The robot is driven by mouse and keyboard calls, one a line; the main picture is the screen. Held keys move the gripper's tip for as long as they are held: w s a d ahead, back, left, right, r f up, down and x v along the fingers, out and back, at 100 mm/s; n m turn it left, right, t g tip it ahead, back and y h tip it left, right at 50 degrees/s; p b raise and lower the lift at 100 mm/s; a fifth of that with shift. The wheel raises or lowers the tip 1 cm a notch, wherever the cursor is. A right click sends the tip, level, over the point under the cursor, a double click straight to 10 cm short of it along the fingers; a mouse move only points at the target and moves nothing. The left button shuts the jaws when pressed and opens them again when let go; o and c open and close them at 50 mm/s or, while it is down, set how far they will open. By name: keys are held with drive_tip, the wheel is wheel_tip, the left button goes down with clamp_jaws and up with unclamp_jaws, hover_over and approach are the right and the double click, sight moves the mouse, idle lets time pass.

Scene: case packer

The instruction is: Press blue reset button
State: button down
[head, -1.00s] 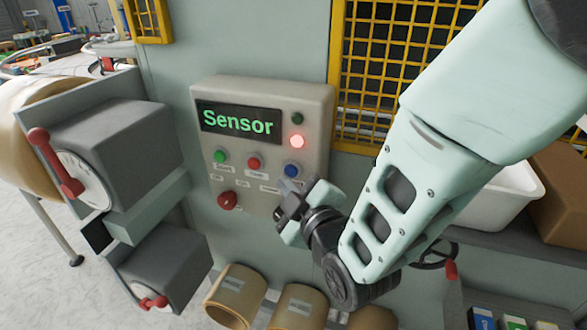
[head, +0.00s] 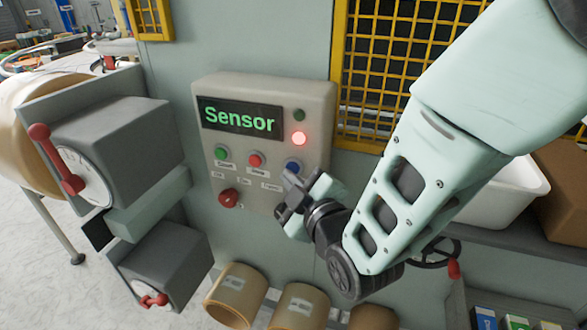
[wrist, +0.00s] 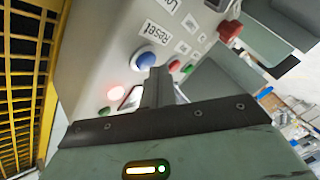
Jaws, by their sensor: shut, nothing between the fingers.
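The blue reset button (head: 293,167) is at the right of the button row on the grey control panel (head: 325,105). In the wrist view the blue button (wrist: 145,62) sits beside a RESET label (wrist: 157,33). My gripper (head: 286,194) is shut and empty, just below the button in the head view. In the wrist view the closed fingers (wrist: 158,85) overlap the button's lower right edge. I cannot tell whether they touch it.
The panel display (head: 240,120) reads "Sensor" and a red lamp (head: 299,138) is lit. Green (head: 221,153) and red (head: 255,159) buttons and a red knob (head: 228,197) are to the left. A yellow mesh guard (head: 385,75) is at right.

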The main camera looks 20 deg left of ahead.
drive_tip(key=shift+w, duration=0.45)
idle(0.6)
drive_tip(key=shift+s, duration=0.15)
drive_tip(key=shift+s+b, duration=0.5)
drive_tip(key=shift+s, duration=0.25)
drive_tip(key=s+b, duration=0.1)
drive_tip(key=s, duration=0.4)
drive_tip(key=shift+a, duration=0.2)
idle(0.7)
